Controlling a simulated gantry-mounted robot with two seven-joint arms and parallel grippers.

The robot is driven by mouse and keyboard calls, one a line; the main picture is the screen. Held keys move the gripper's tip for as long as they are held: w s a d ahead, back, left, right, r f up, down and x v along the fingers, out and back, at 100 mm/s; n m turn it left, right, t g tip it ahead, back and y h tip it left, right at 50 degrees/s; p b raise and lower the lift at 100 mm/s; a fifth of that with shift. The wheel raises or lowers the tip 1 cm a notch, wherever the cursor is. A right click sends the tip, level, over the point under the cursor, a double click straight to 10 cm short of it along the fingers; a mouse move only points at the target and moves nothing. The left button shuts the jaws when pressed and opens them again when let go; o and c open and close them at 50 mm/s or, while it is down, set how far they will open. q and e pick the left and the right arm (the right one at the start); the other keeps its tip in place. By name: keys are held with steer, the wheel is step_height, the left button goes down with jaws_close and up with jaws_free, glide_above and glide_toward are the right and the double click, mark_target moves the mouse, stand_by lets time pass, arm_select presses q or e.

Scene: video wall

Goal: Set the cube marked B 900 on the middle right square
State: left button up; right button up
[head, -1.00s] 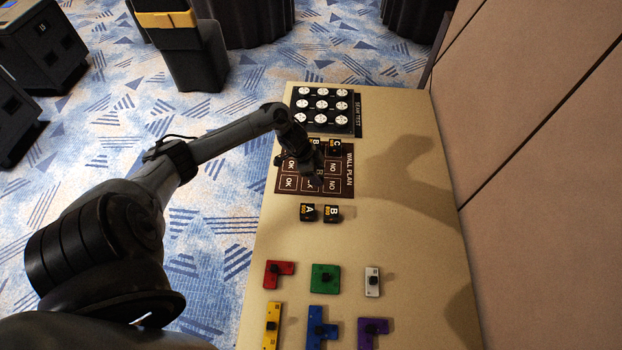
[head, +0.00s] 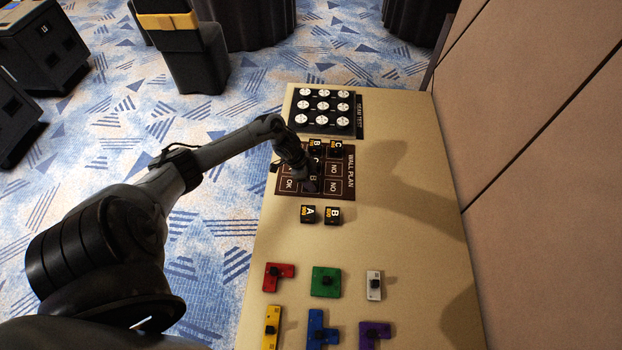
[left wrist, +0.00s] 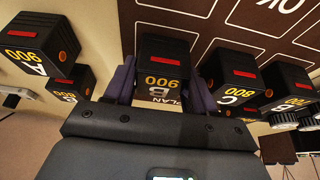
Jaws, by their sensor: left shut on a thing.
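The cube marked B 900 (left wrist: 160,58) is black with an orange number and a red stripe. It sits between the fingers of my left gripper (left wrist: 163,84), which is shut on it. In the head view the left gripper (head: 307,184) is over the lower middle of the brown wall plan board (head: 348,187), at its middle right square by the board's lettering. The held cube shows there only partly (head: 313,177). I cannot tell whether it touches the board. My right gripper is not in view.
A cube marked C (left wrist: 228,76) stands close beside the held one. Cubes B (head: 315,146) and C (head: 336,149) sit on the board's far row. Loose cubes A (head: 308,214) and B (head: 333,216) stand nearer. Coloured pieces lie in front; table right is clear.

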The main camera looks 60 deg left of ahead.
arm_select(q)
steer(key=shift+f, duration=0.15)
steer(key=o, duration=1.1)
steer(key=shift+c, duration=0.2)
